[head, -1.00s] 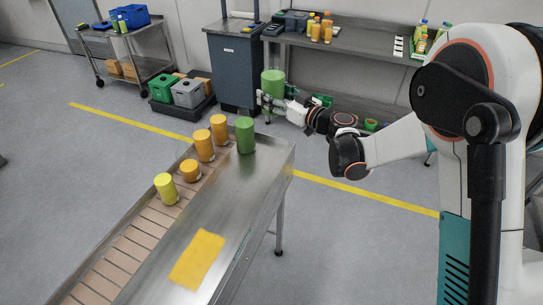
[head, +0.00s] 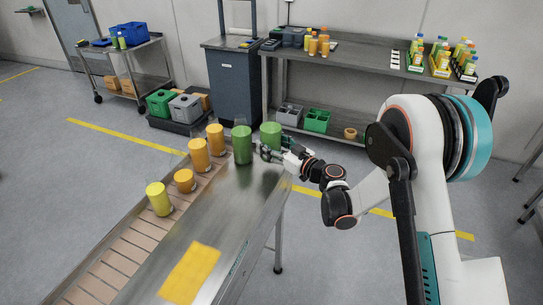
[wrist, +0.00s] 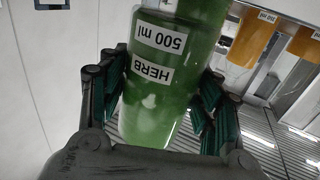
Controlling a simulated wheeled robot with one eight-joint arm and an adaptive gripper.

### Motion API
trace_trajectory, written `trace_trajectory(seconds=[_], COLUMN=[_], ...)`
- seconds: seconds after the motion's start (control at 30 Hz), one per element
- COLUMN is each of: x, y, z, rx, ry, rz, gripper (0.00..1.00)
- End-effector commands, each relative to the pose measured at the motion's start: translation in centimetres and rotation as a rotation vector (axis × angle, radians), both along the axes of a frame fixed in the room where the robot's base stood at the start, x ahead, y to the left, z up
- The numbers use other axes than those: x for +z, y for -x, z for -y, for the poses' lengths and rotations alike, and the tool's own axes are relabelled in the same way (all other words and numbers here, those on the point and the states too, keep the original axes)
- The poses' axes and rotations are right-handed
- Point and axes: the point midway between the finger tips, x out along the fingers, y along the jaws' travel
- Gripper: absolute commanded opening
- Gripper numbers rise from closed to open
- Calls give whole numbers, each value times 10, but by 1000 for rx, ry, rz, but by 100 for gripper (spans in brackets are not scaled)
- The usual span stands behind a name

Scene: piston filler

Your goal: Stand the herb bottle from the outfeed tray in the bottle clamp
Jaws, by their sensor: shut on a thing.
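My gripper (head: 268,152) is shut on a green bottle (head: 270,135) at the far right end of the steel outfeed tray (head: 225,205). In the wrist view the fingers (wrist: 160,105) press on both sides of this bottle (wrist: 150,115), and its labels read HERB and 500 ml, upside down in the picture. In the head view the bottle looks upright; I cannot tell if its base touches the tray. A second green bottle (head: 242,145) stands on the tray just left of it. I cannot make out the bottle clamp.
Orange bottles (head: 199,155) and a yellow bottle (head: 159,198) stand along the slatted left side. A yellow sheet (head: 190,272) lies on the near tray surface. A bench (head: 345,60) with bottles and a dark cabinet (head: 233,80) stand behind. Floor right of the tray is clear.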

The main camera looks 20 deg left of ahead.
Motion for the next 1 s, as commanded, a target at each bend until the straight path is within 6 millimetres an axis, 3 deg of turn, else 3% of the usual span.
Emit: trace_trajectory(seconds=[0.33,0.77,0.8,0.87,1.0], x=[-38,-42,-42,-42,-42], y=[0,0,0,0,0], z=[0,0,0,0,0], rx=[0,0,0,0,0], ry=[-1,-1,0,0,0], rz=[0,0,0,0,0], gripper=[14,14,63,76,78])
